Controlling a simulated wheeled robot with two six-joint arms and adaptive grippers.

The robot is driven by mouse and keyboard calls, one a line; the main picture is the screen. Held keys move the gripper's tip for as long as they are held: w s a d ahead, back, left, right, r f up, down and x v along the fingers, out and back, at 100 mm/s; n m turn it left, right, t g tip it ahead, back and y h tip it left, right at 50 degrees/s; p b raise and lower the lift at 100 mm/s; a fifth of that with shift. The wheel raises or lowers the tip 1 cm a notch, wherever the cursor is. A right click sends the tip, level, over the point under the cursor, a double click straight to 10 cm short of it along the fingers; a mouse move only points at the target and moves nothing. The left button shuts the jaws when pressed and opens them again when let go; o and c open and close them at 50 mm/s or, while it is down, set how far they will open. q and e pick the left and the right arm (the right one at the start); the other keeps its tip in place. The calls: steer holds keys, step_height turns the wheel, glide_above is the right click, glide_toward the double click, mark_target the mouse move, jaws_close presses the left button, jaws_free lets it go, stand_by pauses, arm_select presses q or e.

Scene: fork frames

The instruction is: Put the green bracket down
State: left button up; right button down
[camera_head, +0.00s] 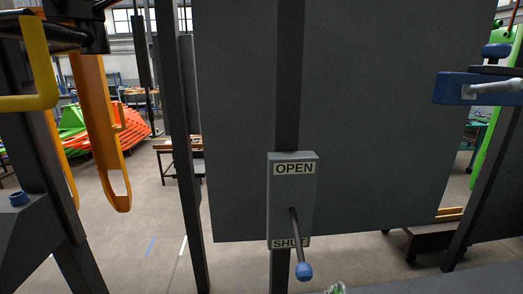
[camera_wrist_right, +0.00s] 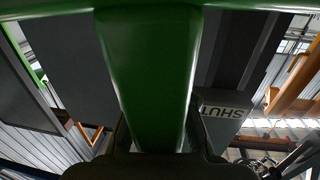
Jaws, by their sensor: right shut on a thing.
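The green bracket (camera_wrist_right: 150,70) fills the middle of the right wrist view, with a broad bar running toward the camera and a crosspiece along the top. My right gripper (camera_wrist_right: 157,148) is shut on the near end of this bar, its dark fingers on both sides. The bracket's far parts run out of the picture. In the head view only a small pale, green-tinged piece shows at the bottom edge, too little to identify. My left gripper is in neither view.
A grey lever box (camera_head: 292,200) marked OPEN and SHUT stands ahead on a dark post, its blue-knobbed lever (camera_head: 303,270) pointing down. A large grey panel (camera_head: 380,120) is behind it. Orange hooks (camera_head: 115,185) hang at left. A blue clamp-like part (camera_head: 470,89) is at right.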

steer(key=shift+n+y, duration=0.3)
steer(key=shift+y, duration=0.2)
steer(key=s, duration=0.1)
steer(key=s+a+f, duration=0.1)
steer(key=s+f, duration=0.1)
steer(key=shift+s+a+f, duration=0.2)
steer(key=shift+s+a, duration=0.05)
steer(key=shift+a, duration=0.1)
